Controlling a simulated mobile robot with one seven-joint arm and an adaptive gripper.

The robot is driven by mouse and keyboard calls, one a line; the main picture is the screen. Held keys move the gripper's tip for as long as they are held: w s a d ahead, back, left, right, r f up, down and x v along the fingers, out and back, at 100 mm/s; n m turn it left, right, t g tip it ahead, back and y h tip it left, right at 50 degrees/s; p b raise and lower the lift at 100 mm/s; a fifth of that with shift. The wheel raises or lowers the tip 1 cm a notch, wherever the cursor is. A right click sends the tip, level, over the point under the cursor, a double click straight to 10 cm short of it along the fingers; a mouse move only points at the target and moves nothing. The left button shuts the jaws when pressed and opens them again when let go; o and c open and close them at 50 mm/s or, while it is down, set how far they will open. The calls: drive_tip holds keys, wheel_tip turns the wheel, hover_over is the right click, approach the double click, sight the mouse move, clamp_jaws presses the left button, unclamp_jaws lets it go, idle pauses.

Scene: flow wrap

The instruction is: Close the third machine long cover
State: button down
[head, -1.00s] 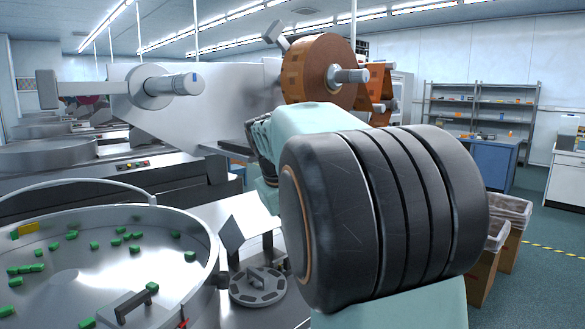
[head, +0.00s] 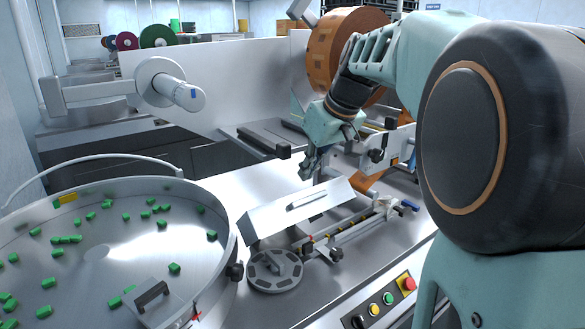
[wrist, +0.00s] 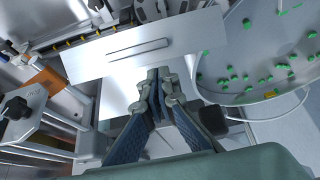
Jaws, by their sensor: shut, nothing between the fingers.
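The long cover (head: 300,208) is a flat silver metal panel with a bar handle (head: 307,199). It stands tilted up on the machine, with the rail mechanism (head: 350,230) exposed in front of it. My gripper (head: 307,174) is shut and empty, just behind the cover's upper edge in the head view. In the wrist view the cover (wrist: 190,42) lies across the top, and the shut fingertips (wrist: 160,73) are close to its near edge. I cannot tell whether they touch it.
A round steel bowl (head: 215,265) with green pieces stands at left, and a slotted disc (head: 276,270) beside the cover. A brown film roll (head: 340,40) hangs behind my gripper. Control buttons (head: 390,298) sit on the front face. The steel top (head: 255,186) behind the cover is clear.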

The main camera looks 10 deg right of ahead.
sight(296, 201)
drive_tip(key=x, duration=0.8)
drive_tip(key=shift+p, duration=0.4)
drive_tip(key=b, duration=0.1)
drive_tip(key=f+b, duration=0.1)
drive_tip(key=b, duration=0.1)
drive_tip(key=shift+s+d+f, duration=0.2)
drive_tip(key=shift+s+d, duration=0.05)
drive_tip(key=shift+s, duration=0.1)
drive_tip(key=f+b, duration=0.1)
drive_tip(key=b, duration=0.1)
drive_tip(key=s+t+b, duration=0.1)
drive_tip(key=b, duration=0.1)
drive_tip(key=shift+s+d+f, duration=0.25)
drive_tip(key=shift+d+f, duration=0.05)
drive_tip(key=shift+f, duration=0.05)
drive_tip(key=shift+y, duration=0.3)
drive_tip(key=s+f+b, duration=0.1)
drive_tip(key=b, duration=0.1)
drive_tip(key=s+d+f+b, duration=0.1)
drive_tip(key=f+b, duration=0.1)
drive_tip(key=b, duration=0.1)
drive_tip(key=shift+s+f+b, duration=0.2)
drive_tip(key=shift+s+b, duration=0.15)
drive_tip(key=shift+r, duration=0.15)
